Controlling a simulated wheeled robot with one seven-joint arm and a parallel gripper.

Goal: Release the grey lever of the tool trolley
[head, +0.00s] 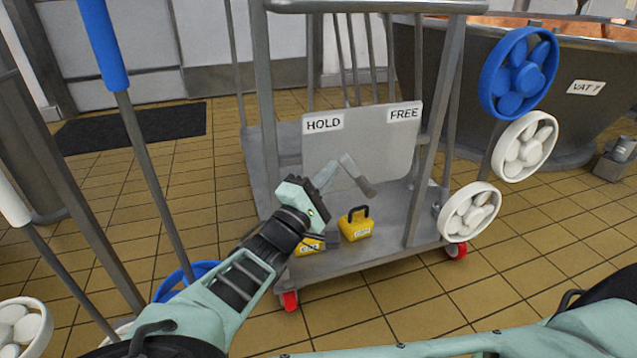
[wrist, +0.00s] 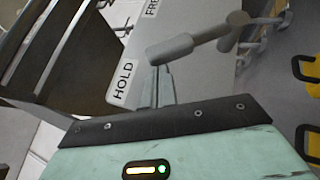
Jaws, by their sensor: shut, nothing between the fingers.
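The grey lever (head: 354,172) stands in front of a light grey plate on the tool trolley (head: 350,264). It slants up and left from its hub, toward the side marked HOLD (head: 323,123). The FREE label (head: 404,114) is at the plate's upper right. My gripper (head: 327,176) is just left of the lever's upper end, its fingers together and empty. In the wrist view the lever's thick grip (wrist: 170,48) lies just beyond my fingertips (wrist: 155,84). Whether they touch cannot be told.
Yellow cases (head: 356,224) sit on the trolley deck below the lever. Trolley uprights (head: 432,130) flank the plate. A blue-gripped pole (head: 104,45) rises at the left.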

